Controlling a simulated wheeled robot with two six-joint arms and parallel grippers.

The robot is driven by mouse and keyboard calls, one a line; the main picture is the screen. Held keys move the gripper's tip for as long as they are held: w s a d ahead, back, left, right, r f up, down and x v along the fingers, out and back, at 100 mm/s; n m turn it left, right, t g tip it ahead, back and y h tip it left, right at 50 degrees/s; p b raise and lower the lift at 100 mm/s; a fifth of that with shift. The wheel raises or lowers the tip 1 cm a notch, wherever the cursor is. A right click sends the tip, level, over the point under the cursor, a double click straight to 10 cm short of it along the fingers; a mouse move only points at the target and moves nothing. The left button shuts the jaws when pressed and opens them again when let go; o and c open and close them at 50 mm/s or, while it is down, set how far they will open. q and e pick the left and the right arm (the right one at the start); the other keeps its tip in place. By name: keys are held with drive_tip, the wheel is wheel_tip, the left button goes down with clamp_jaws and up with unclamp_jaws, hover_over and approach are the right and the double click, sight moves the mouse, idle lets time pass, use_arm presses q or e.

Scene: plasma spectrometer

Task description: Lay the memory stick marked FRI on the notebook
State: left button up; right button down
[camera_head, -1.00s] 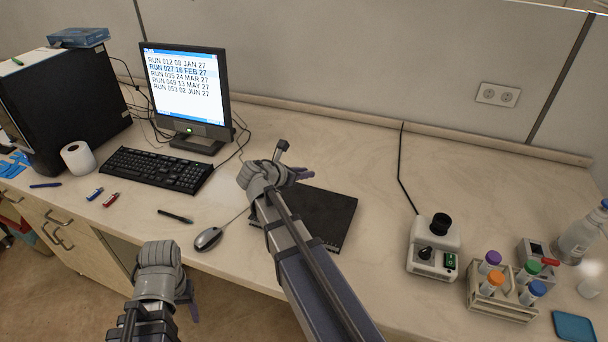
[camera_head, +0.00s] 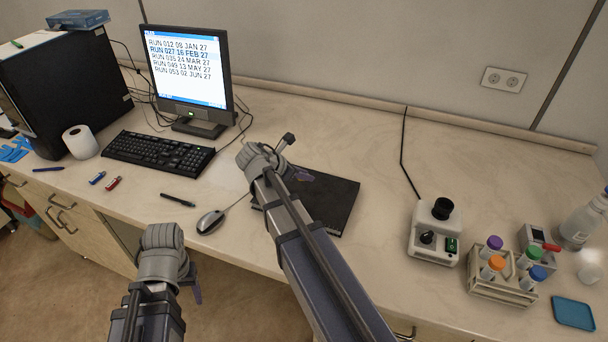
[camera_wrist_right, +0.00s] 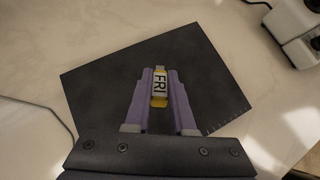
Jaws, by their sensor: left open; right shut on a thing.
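My left gripper (camera_head: 196,290) is open and empty in front of the desk edge.
A mouse (camera_head: 210,222) and a pen (camera_head: 177,200) lie left of the notebook. Blue (camera_head: 97,178) and red (camera_head: 113,183) sticks lie near the keyboard (camera_head: 158,155). A white device (camera_head: 434,235) and a tube rack (camera_head: 500,287) stand right. Desk between notebook and device is clear.

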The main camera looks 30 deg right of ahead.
drive_tip(key=shift+f+b, duration=1.65)
drive_tip(key=shift+f, duration=0.35)
drive_tip(key=c, duration=0.7)
unclamp_jaws()
drive_tip(key=p+v, duration=0.5)
drive_tip(key=v, duration=0.1)
drive_tip(key=shift+a+r, duration=0.15)
drive_tip(key=shift+r, duration=0.25)
drive_tip(key=shift+s+a+r, duration=0.1)
drive_tip(key=shift+a+r, duration=0.15)
drive_tip(key=shift+a, duration=0.2)
